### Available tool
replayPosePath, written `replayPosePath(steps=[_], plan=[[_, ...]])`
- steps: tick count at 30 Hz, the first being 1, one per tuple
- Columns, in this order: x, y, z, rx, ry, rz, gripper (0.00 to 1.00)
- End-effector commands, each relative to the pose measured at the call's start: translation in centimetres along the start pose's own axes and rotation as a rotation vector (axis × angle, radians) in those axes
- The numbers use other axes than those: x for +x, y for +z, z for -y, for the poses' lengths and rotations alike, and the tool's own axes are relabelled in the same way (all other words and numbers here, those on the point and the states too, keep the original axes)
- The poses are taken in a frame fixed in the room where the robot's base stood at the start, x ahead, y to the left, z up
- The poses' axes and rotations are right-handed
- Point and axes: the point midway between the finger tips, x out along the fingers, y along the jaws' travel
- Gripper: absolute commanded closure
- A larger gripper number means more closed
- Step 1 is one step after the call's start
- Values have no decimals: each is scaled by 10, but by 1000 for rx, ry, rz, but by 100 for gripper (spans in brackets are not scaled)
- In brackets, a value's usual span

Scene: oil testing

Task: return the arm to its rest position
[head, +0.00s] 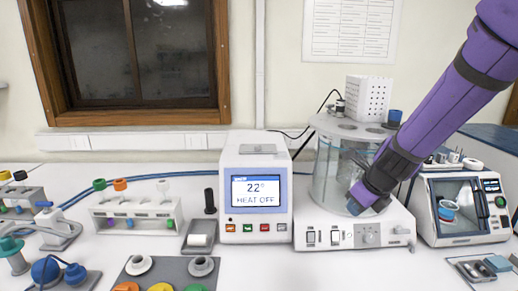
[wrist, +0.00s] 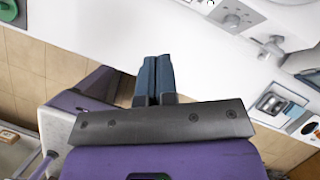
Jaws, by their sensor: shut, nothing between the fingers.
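My purple and black arm reaches in from the upper right in the head view. My gripper (head: 356,206) points down and to the left, in front of the clear glass vessel (head: 328,165) and above the controls of its white base (head: 350,237). In the wrist view my gripper's two dark blue fingers (wrist: 154,74) lie together, shut and empty. They show over the white bench and touch nothing that I can see. The arm hides part of the vessel's right side.
A white heater unit (head: 255,187) with a "HEAT OFF" screen stands left of the vessel. A white device with a glass window (head: 462,205) stands to the right. A white rack (head: 138,217) and several small parts fill the left. The wrist view shows tiled floor (wrist: 28,65) beyond the bench edge.

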Motion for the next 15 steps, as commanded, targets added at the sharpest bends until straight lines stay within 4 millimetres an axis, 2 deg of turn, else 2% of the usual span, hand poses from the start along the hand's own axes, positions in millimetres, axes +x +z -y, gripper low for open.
replayPosePath(steps=[1,8,15], plan=[[-16,-1,-3,-108,24,24,100],[-81,-13,-21,-676,80,105,100],[-147,-40,-39,-1290,44,141,100]])
